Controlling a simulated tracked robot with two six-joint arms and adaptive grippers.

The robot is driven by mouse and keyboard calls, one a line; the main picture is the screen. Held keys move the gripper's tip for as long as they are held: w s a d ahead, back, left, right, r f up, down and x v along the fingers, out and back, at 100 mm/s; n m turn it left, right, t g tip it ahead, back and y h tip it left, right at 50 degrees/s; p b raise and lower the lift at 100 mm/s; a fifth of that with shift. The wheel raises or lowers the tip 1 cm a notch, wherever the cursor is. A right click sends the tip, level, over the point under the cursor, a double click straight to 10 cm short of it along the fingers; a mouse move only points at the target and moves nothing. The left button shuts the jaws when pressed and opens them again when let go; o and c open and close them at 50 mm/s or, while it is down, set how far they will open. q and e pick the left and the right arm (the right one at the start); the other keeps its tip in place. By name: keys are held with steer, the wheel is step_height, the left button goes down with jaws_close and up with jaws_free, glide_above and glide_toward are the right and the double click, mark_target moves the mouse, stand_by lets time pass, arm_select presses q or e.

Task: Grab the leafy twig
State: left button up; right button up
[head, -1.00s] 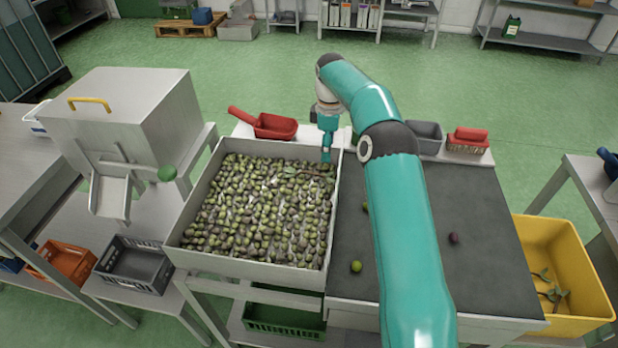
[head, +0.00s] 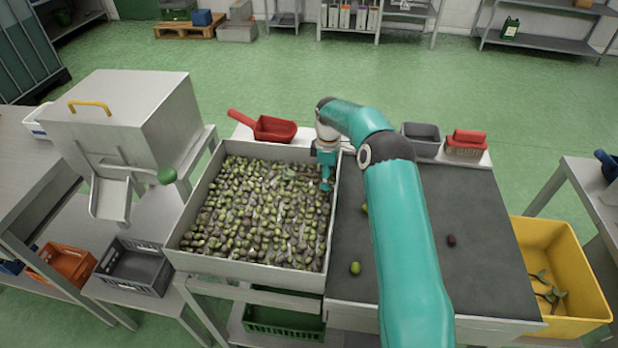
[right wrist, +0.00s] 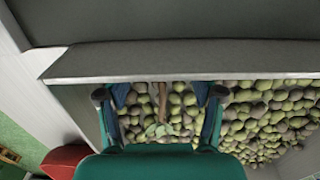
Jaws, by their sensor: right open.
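The leafy twig, a brown stem (right wrist: 162,98) with pale green leaves (right wrist: 158,130), lies on the olives in the right wrist view, between my open fingers. In the head view a bit of its green leaf (head: 289,173) shows near the far right corner of the olive bin (head: 250,270); the rest is hard to make out behind my gripper. My right gripper (head: 325,185) hangs over that corner, beside the bin's right wall. In the right wrist view the right gripper (right wrist: 160,94) is open, its fingers on either side of the stem and not closed on it. My left gripper is out of view.
The bin's metal rim (right wrist: 190,62) runs close by the fingertips. A red scoop (head: 272,128) lies behind the bin. A dark belt (head: 440,240) with a few loose olives lies to the right, then a yellow crate (head: 560,240) with twigs.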

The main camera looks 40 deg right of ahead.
steer(key=c, duration=0.8)
steer(key=shift+c, duration=0.2)
steer(key=shift+r, duration=0.15)
